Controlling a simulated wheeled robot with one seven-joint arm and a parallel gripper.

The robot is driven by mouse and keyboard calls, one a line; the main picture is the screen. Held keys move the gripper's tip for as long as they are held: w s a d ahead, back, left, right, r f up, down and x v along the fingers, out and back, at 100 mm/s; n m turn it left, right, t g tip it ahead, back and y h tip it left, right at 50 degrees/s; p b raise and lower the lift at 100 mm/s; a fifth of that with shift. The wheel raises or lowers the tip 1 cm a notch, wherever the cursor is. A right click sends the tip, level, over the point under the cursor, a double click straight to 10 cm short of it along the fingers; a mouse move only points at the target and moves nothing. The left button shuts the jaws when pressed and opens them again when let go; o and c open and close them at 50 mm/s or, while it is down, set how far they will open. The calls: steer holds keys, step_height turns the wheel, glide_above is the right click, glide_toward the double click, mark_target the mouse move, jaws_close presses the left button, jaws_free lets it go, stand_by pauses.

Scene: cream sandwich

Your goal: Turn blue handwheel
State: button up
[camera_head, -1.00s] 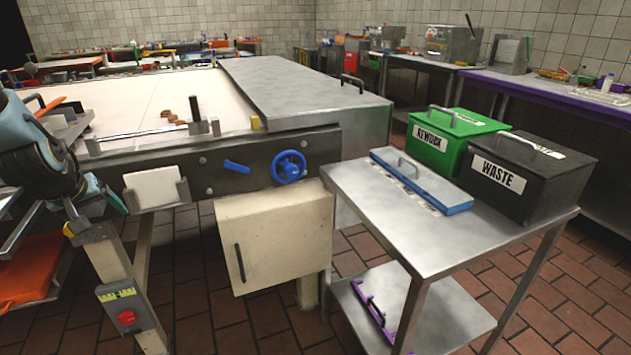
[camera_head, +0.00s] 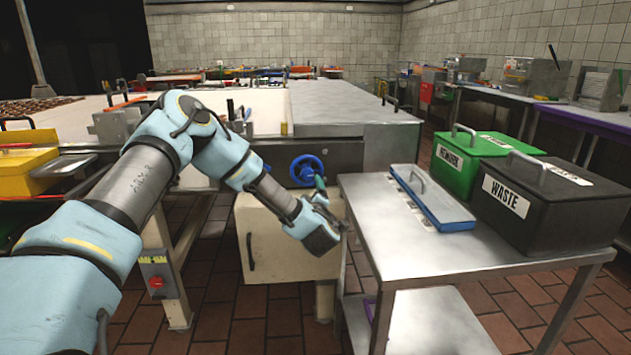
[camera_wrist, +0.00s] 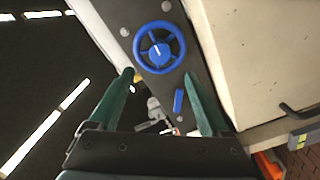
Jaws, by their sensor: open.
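The blue handwheel (camera_head: 307,170) is on the dark front panel of the machine, left of the steel cart. In the wrist view the handwheel (camera_wrist: 159,52) faces the camera, its spokes and hub with a white mark all showing. My gripper (camera_head: 320,190) is open and empty, in front of and slightly below the wheel in the head view. In the wrist view its two green fingers (camera_wrist: 159,76) point toward the wheel's near side. They look apart from the rim, but the exact distance cannot be told.
A blue lever (camera_wrist: 178,101) is on the same panel. A cream cabinet (camera_head: 262,245) hangs below it.

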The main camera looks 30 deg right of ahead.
mark_target(308, 175)
steer(key=p+x, duration=0.1)
steer(key=x, duration=0.9)
steer(key=shift+w+d+p, duration=0.1)
steer(key=shift+w+p, duration=0.1)
steer(key=shift+p, duration=0.1)
jaws_close()
